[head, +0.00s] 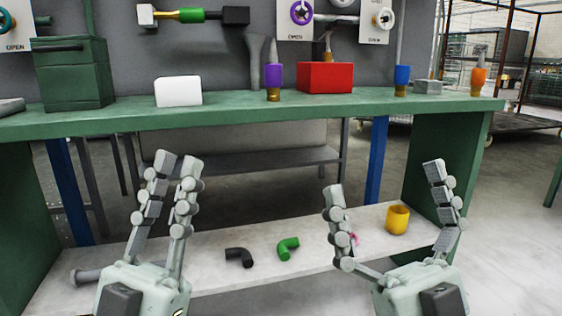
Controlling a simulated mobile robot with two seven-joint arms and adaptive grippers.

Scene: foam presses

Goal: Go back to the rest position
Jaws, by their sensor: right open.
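My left gripper (178,166) is at the lower left in the head view, in front of the green workbench (240,117). Its fingers point up, with the tips close together and nothing seen between them; whether they touch is unclear. My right gripper (382,178) is at the lower right, fingers up and wide apart. It is empty. A yellow cup (397,219) on the lower shelf (215,255) shows behind the space between its fingers.
A black elbow pipe (239,257) and a green elbow pipe (288,248) lie on the shelf between my grippers. The benchtop holds a green box (75,75), a white block (178,91), a purple-handled tool (273,80), a red box (325,77) and a blue-handled tool (402,80).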

